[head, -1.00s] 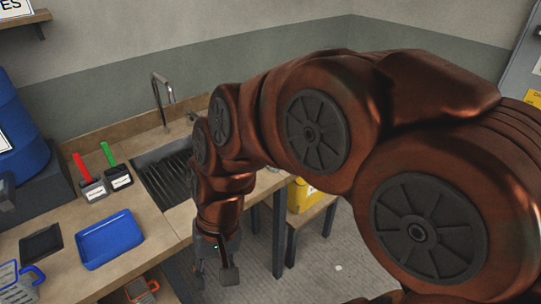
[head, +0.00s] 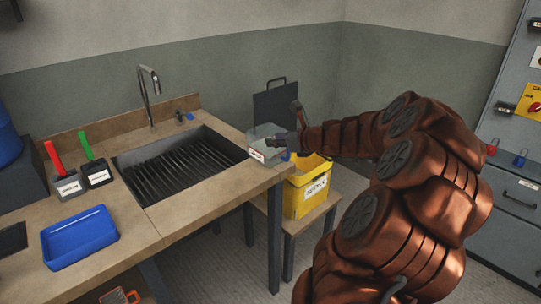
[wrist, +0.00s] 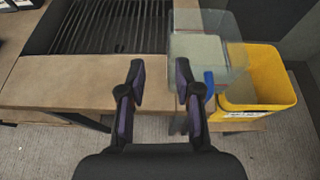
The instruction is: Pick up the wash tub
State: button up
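A translucent grey tub with a white label, which looks like the wash tub (head: 262,143), is at the right end of the sink counter, beside a yellow bin. In the wrist view the see-through tub (wrist: 200,48) lies ahead and right of centre, overlapping the yellow bin in the picture. My gripper (head: 288,122) is at the tub's right side in the head view. In the wrist view my gripper (wrist: 160,76) has its two fingers apart with nothing between them. The right fingertip overlaps the tub's near edge; I cannot tell whether they touch.
The yellow bin (head: 307,200) stands on a low wooden stand right of the counter. The sink (head: 180,166) has a faucet (head: 152,95) behind it. A dark board stands behind the tub.

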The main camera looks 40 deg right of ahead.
aim_at(258, 140)
jog(key=shift+m, duration=0.4)
jog(key=shift+d+p+x, duration=0.1)
jog(key=shift+d+x, duration=0.15)
jog(key=shift+x, duration=1.7)
jog(key=shift+d+p+x, duration=0.15)
jog(key=shift+d+x, duration=0.1)
jog(key=shift+x, duration=1.7)
jog(key=shift+d+p+x, duration=0.1)
jog(key=shift+d+x, duration=0.2)
jog(key=shift+x, duration=1.65)
jog(key=shift+s+f, duration=0.1)
jog(key=shift+f, duration=0.05)
grip_shut()
